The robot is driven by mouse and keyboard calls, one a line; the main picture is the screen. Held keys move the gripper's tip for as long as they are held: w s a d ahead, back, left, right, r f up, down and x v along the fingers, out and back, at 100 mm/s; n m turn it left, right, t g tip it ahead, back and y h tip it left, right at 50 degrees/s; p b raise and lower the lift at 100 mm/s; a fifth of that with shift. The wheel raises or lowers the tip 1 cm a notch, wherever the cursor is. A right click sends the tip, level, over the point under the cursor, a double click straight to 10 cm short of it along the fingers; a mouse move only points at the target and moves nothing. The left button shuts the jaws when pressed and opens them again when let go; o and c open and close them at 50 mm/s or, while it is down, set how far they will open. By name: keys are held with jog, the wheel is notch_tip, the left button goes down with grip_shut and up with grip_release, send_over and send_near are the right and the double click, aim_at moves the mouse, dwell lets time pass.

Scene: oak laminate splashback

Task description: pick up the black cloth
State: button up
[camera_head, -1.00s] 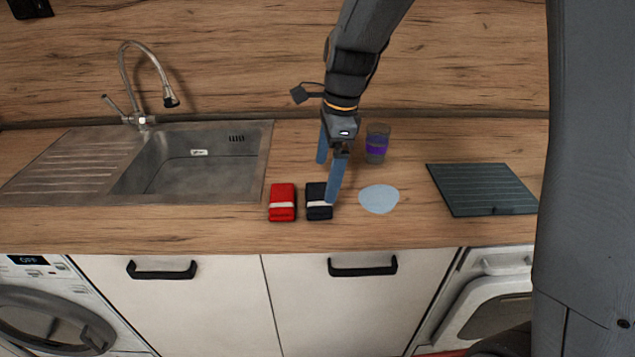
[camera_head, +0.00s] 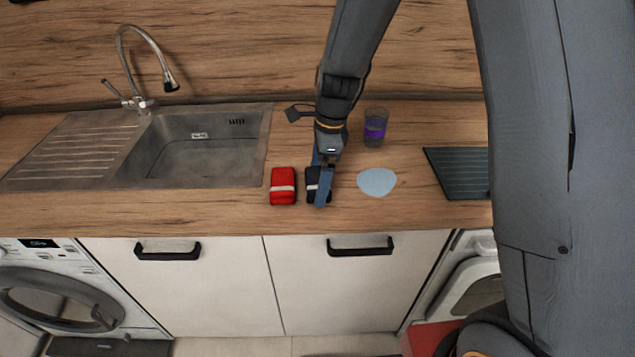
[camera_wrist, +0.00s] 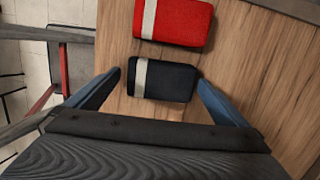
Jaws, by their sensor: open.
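The black cloth (camera_wrist: 170,82) is a small dark folded bundle with a white band, lying on the wooden counter. In the head view the black cloth (camera_head: 311,184) is partly hidden behind my gripper. My gripper (camera_head: 320,188) is open, pointing down over the cloth. In the wrist view the blue fingers of my gripper (camera_wrist: 158,85) stand on either side of the cloth, with gaps between them and it. Whether the fingertips reach the counter cannot be told.
A red cloth (camera_head: 283,187) with a white band lies close to the left of the black one. A pale blue round mat (camera_head: 377,182) lies to the right, and a glass with a purple band (camera_head: 375,128) stands behind. The sink (camera_head: 205,145) is at left, a dark ribbed board (camera_head: 458,172) at right.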

jog(key=c, duration=0.9)
jog(key=shift+c, duration=0.2)
notch_tip(320, 180, up, 10)
jog(key=b, duration=0.2)
jog(key=o, duration=0.5)
jog(key=c, duration=0.4)
